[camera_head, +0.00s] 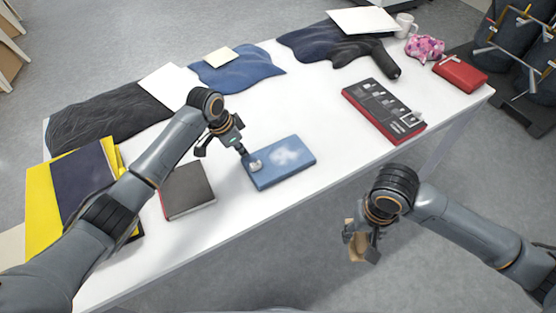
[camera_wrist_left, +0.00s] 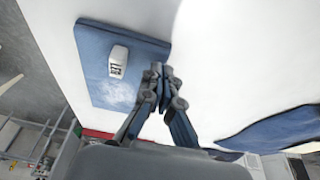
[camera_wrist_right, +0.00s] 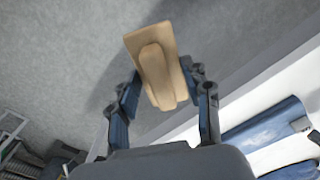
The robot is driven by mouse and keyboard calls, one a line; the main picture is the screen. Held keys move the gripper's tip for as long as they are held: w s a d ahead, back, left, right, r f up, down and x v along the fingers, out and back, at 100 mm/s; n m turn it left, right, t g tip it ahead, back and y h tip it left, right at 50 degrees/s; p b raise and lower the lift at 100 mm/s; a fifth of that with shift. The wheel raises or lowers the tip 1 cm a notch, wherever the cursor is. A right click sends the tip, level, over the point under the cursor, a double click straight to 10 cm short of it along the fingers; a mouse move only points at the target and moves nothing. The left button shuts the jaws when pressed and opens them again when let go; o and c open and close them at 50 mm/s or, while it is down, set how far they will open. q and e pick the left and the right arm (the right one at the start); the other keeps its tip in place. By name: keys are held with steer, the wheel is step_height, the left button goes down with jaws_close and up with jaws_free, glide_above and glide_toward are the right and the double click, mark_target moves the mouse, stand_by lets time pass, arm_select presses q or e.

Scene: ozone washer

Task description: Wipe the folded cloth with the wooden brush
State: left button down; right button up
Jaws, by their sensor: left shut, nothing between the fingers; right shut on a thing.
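The folded blue cloth (camera_head: 296,170) lies flat on the white table near its front edge, with a whitish patch on it. A small white object (camera_wrist_left: 118,57) sits on the cloth near one end. My left gripper (camera_head: 246,154) is shut and empty, at the cloth's left end beside the white object. In the left wrist view its closed tips (camera_wrist_left: 160,70) show at the cloth's edge. My right gripper (camera_head: 362,244) is shut on the wooden brush (camera_wrist_right: 158,65), held off the table in front of its front edge. The cloth also shows in the right wrist view (camera_wrist_right: 262,132).
A dark book (camera_head: 188,190) lies just left of the cloth. A red and black box (camera_head: 384,110) lies to its right. Dark and blue garments (camera_head: 238,76) line the back. A yellow folder (camera_head: 40,205) is at the left.

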arm_select(q)
steer(key=shift+f, duration=0.65)
arm_select(e)
steer(key=shift+f, duration=0.25)
steer(key=shift+r, duration=0.1)
